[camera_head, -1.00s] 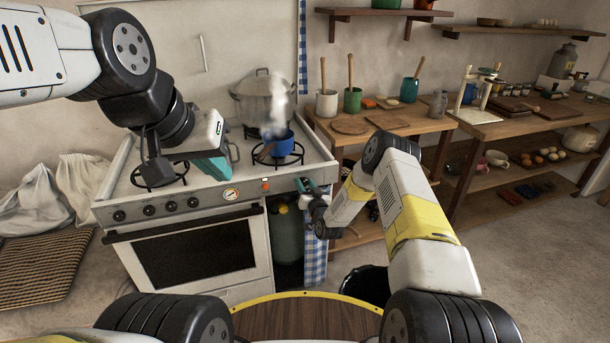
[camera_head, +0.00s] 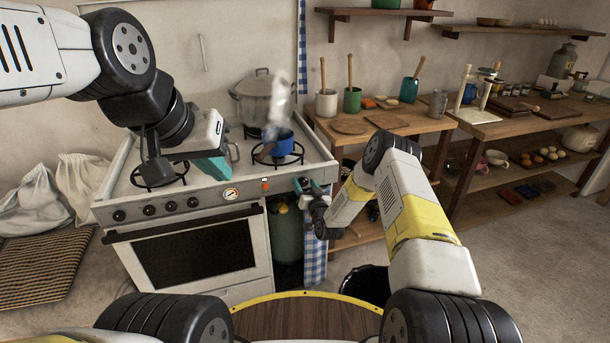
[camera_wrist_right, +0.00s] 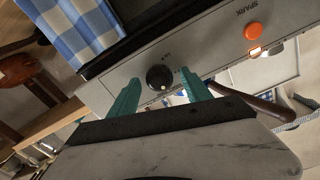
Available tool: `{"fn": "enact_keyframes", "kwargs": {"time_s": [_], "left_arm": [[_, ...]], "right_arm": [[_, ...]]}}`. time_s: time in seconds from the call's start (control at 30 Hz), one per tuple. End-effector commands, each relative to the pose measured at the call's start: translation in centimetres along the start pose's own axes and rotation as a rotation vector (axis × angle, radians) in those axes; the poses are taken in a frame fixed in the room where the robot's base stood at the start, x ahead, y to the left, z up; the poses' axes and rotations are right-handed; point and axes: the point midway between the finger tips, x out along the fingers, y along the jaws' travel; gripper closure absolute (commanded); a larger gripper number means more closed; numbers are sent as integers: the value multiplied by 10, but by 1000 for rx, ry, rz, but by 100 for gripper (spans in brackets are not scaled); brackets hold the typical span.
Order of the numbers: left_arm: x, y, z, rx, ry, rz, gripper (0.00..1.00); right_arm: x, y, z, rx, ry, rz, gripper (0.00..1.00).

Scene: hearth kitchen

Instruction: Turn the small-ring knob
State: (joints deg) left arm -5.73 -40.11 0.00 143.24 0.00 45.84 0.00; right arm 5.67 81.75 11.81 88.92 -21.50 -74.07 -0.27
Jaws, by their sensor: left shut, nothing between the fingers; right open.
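The small-ring knob (camera_wrist_right: 158,77) is a round black knob with a pale mark, on the grey front panel (camera_wrist_right: 207,47) of the stove. In the right wrist view it sits between the tips of my open right gripper (camera_wrist_right: 160,84). I cannot tell whether either finger touches it. In the head view my right gripper (camera_head: 304,186) is at the right end of the panel and hides the knob. My left gripper (camera_head: 212,168) is shut and empty above the stove top, left of a small blue pot (camera_head: 279,145) on the right burner.
An orange spark button (camera_wrist_right: 254,32) is beside the knob on the panel. A large lidded metal pot (camera_head: 262,103) stands at the back of the stove, with pale vapour nearby. A blue checked cloth (camera_head: 315,255) hangs right of the stove. A wooden table (camera_head: 425,125) stands further right.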

Motion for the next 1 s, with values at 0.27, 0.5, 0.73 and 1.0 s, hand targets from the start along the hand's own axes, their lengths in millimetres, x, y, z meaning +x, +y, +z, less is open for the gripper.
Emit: {"fn": "enact_keyframes", "kwargs": {"time_s": [0.27, 0.5, 0.73, 1.0], "left_arm": [[0, 0, 0, 0, 0, 0, 100], [0, 0, 0, 0, 0, 0, 100], [0, 0, 0, 0, 0, 0, 100], [0, 0, 0, 0, 0, 0, 100]], "right_arm": [[-41, 1, 1, 2, -4, 2, 43], [-72, 0, 1, 1, -3, 0, 43], [-77, 0, 0, 1, -1, 0, 43], [-70, 0, -13, -15, -17, -3, 43]]}}
